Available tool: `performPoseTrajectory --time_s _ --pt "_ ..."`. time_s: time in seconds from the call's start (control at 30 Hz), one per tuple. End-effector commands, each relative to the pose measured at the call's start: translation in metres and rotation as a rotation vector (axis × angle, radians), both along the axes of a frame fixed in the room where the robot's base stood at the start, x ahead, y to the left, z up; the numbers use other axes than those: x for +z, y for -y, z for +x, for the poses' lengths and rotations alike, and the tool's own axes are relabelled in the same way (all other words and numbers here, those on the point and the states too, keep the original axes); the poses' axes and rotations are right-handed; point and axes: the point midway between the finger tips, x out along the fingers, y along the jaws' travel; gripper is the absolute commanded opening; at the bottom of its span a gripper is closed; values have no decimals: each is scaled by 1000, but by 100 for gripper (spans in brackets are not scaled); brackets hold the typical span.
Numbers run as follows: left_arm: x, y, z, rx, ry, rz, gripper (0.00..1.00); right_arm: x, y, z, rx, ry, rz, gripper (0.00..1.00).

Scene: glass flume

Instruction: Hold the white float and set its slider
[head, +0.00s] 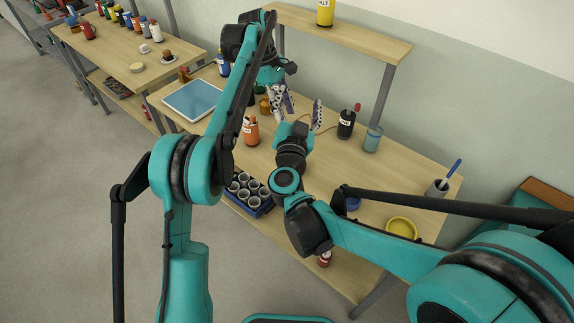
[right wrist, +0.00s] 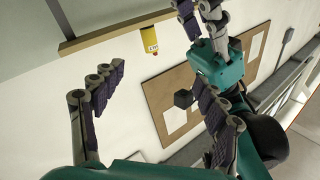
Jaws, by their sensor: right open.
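I cannot make out the white float or its slider in either view; the grippers and arms cover part of the table. My left gripper (head: 284,103) comes down over the middle of the table in the head view. Its hand also shows in the right wrist view, with its fingers (right wrist: 200,14) cut off at the top edge, so its opening is unclear. My right gripper (head: 298,103) is close beside it, fingers pointing toward the table's back. In the right wrist view, the right gripper's fingers (right wrist: 160,105) are wide apart with nothing between them.
A shallow blue tray (head: 193,99) lies at the table's left. An orange bottle (head: 251,131), a black bottle (head: 346,124) and a glass beaker (head: 373,139) stand near the grippers. A yellow bowl (head: 402,228) and a grey cup (head: 437,188) are right. A shelf (head: 350,37) overhangs the back.

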Motion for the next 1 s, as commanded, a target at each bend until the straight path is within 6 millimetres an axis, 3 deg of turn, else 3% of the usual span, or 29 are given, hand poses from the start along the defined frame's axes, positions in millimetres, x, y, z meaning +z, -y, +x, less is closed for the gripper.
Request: performPoseTrajectory --time_s 0.2,0.3,0.4,0.5,0.67,1.0 --pt "0 0 0 0 0 0 34 -118 -12 -13 -255 -263 14 73" --pt "0 0 0 0 0 0 34 -162 -18 -17 -304 -387 -73 73" --pt "0 0 0 0 0 0 34 -194 -24 -20 -320 -479 -161 73" --pt "0 0 0 0 0 0 34 -215 -28 -23 -325 -543 -219 73" --pt "0 0 0 0 0 0 34 -230 -27 -21 -328 -583 -255 73" --pt "0 0 0 0 0 0 34 -249 -4 21 -329 -581 -255 73"
